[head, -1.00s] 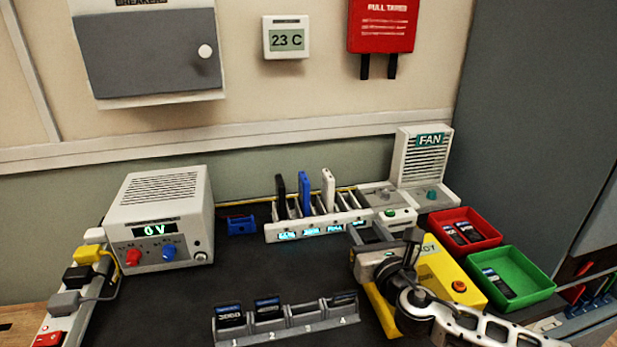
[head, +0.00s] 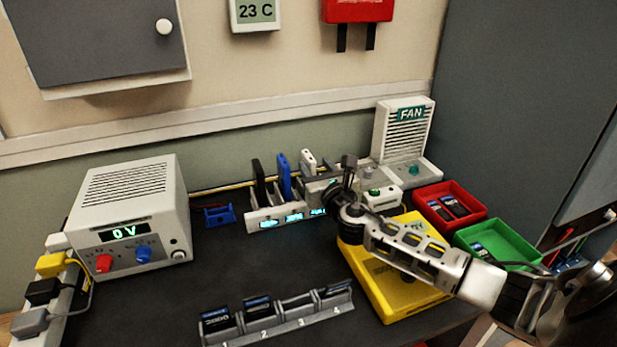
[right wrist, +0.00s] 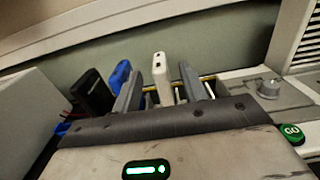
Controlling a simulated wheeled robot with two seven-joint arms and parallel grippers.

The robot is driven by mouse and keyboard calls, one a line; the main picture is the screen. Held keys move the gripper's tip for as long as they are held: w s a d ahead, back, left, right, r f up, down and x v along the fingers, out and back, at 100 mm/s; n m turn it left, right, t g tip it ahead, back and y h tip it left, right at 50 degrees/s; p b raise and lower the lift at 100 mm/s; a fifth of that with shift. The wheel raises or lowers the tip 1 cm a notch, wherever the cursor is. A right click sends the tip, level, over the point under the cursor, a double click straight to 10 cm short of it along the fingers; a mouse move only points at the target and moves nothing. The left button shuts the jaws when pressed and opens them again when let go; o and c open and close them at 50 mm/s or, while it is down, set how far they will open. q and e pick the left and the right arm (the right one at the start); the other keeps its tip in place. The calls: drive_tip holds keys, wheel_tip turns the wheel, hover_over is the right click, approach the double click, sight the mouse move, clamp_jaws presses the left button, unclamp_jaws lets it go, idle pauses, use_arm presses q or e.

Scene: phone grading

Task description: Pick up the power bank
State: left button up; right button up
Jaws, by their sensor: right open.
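Three slim power banks stand upright in a white slotted rack (head: 262,222) with lit displays: a black one (head: 259,180), a blue one (head: 284,174) and a white one (head: 308,159). My right gripper (head: 320,176) is open at the right end of the rack, by the white one. In the right wrist view, the white power bank (right wrist: 162,80) shows between my two grey fingers, with its port end up. I cannot tell whether the fingers touch it. The blue (right wrist: 120,77) and black (right wrist: 92,92) ones stand left of the fingers. My left gripper is not in view.
A fan unit (head: 403,135) stands right of the rack, and a green GO button (right wrist: 292,132) is close by. A yellow box (head: 385,293) lies under my right arm. Red (head: 425,213) and green (head: 525,249) trays are right. A numbered holder (head: 285,328) is in front.

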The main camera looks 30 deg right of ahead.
sight(309, 155)
drive_tip(key=x, duration=0.5)
drive_tip(key=shift+w+f+b, duration=0.2)
drive_tip(key=shift+f+b, duration=0.1)
drive_tip(key=shift+b, duration=0.05)
clamp_jaws()
